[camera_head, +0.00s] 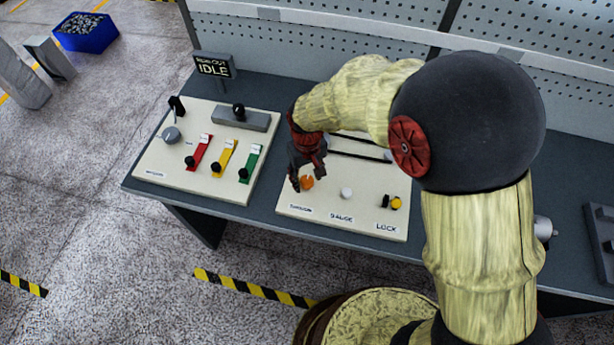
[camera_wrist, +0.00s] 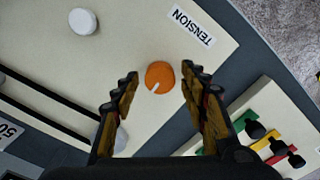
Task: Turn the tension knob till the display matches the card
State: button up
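The orange tension knob (camera_head: 306,182) sits on the cream right-hand panel (camera_head: 352,228) above its TENSION label. In the wrist view the knob (camera_wrist: 160,73) shows a white pointer line towards its lower-left edge. My gripper (camera_head: 305,173) is over the knob. In the wrist view its two fingers are open, one on each side of the knob, with visible gaps. A display (camera_head: 212,67) at the back left reads IDLE. A white tag with "50" (camera_wrist: 8,131) is cut off at the wrist view's left edge; I cannot tell whether it is the card.
A white gauge knob (camera_head: 346,193) and a yellow lock knob (camera_head: 396,203) stand right of the tension knob. Two dark slots (camera_head: 358,155) lie behind. The left panel (camera_head: 160,165) carries red, yellow and green levers. My arm hides part of the bench.

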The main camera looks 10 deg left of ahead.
aim_at(307, 180)
jog(key=shift+r, duration=0.1)
notch_tip(307, 180, up, 12)
jog(key=shift+f, duration=0.1)
dwell(0.6)
dwell(0.4)
jog(key=s+d+r+m+t, duration=0.2)
jog(key=s+d+r, duration=0.2)
jog(key=d, duration=0.5)
jog(key=s+d+r+m+t, duration=0.1)
jog(key=s+d+r+m, duration=0.1)
jog(key=s+d+r, duration=0.3)
jog(key=s+d+r+m+t, duration=0.2)
jog(key=s+d+r, duration=0.3)
jog(key=d, duration=0.8)
jog(key=shift+s+r+m+t, duration=0.3)
jog(key=shift+r+m, duration=0.1)
jog(key=shift+r, duration=0.1)
jog(key=c, duration=1.1)
grip_shut()
dwell(0.7)
